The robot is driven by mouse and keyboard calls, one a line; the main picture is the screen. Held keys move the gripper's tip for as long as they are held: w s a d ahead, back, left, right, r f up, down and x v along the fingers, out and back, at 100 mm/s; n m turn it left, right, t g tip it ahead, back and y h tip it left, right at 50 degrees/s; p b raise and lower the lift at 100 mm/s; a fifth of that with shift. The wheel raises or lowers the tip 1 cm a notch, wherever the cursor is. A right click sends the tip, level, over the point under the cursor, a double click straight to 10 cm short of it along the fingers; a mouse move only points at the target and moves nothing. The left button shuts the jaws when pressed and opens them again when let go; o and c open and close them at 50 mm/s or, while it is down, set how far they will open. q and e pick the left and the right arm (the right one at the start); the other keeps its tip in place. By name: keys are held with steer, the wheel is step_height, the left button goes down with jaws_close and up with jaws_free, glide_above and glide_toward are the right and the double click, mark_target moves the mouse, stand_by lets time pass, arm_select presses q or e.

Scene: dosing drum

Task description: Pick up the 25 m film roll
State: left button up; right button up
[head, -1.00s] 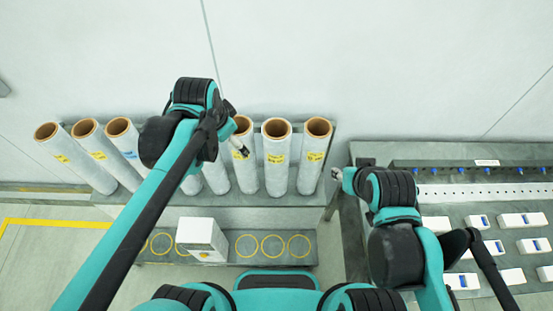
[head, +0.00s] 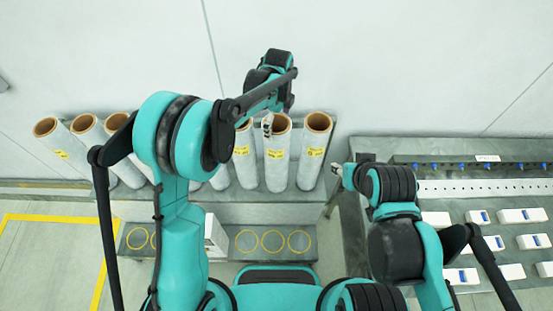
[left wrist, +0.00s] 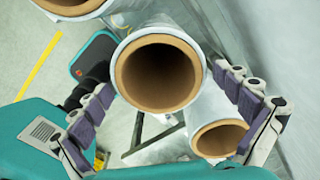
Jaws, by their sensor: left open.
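Several white film rolls with brown cores stand in a leaning row; their labels are too small to read, so I cannot tell which is the 25 m one. My left gripper (head: 268,124) is open at the top of the second roll from the right (head: 276,165). In the left wrist view, its two fingers stand apart on either side of a roll's open end (left wrist: 158,73), with no clear contact. A second roll end (left wrist: 220,137) lies close by the right finger. My right gripper (head: 338,172) is by the right bench's left edge; its jaws are too small to judge.
The rightmost roll (head: 313,155) stands close beside. A low shelf with yellow rings (head: 273,242) holds a white box (head: 214,238), partly hidden by my left arm. A bench at right (head: 435,190) carries several white boxes.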

mark_target(276, 152)
arm_select(q)
steer(key=f, duration=0.5)
steer(key=shift+w+a, duration=0.1)
steer(key=shift+a, duration=0.15)
steer(key=c, duration=1.7)
steer(key=shift+r, duration=0.15)
